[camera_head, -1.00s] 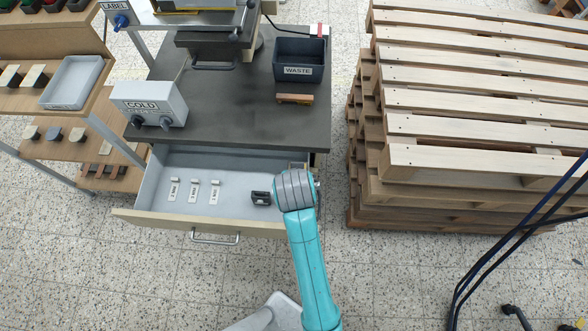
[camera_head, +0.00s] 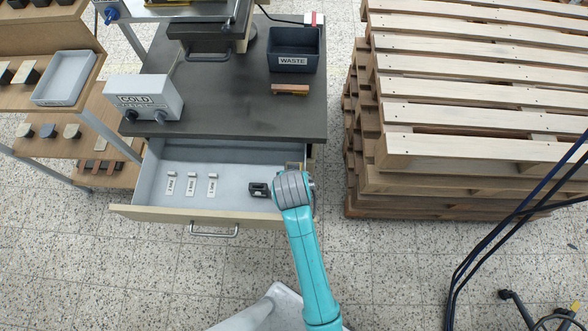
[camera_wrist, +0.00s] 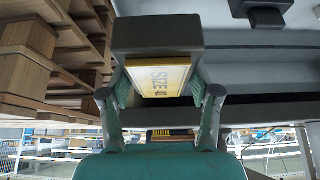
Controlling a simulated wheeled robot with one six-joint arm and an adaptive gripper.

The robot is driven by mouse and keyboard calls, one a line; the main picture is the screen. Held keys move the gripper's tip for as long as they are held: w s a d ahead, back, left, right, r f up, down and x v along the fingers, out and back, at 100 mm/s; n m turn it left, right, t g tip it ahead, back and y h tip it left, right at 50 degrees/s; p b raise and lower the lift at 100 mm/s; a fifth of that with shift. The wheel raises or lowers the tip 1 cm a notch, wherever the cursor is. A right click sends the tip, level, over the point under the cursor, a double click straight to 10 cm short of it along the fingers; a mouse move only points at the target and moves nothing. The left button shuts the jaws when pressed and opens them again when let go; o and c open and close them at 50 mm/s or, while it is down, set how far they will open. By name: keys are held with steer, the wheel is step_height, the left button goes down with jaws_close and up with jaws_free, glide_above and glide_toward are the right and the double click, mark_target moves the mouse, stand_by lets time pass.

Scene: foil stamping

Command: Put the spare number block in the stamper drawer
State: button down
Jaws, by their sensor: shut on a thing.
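The stamper drawer (camera_head: 230,172) is pulled open below the dark bench top. It holds three white labelled pieces (camera_head: 191,185) at the left and middle, and a small dark block (camera_head: 258,189) towards the right. My gripper (camera_wrist: 160,95) is shut on a dark number block (camera_wrist: 157,36) with a yellow-edged white face lettered SIZE and a number. In the head view my grey wrist (camera_head: 292,190) is over the drawer's right end and hides most of the gripper and the held block. I cannot tell whether the held block touches the drawer.
The bench top (camera_head: 225,113) carries a grey COLD box (camera_head: 145,98), a dark WASTE bin (camera_head: 294,62) and a press (camera_head: 207,45). Stacked pallets (camera_head: 470,110) stand close to the right. Shelves (camera_head: 60,110) stand at the left.

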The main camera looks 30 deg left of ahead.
steer(key=shift+f, duration=0.45)
steer(key=shift+c, duration=1.2)
jaws_free()
steer(key=shift+f, duration=0.15)
steer(key=shift+r, duration=0.2)
steer(key=v, duration=1.2)
steer(key=shift+r, duration=0.45)
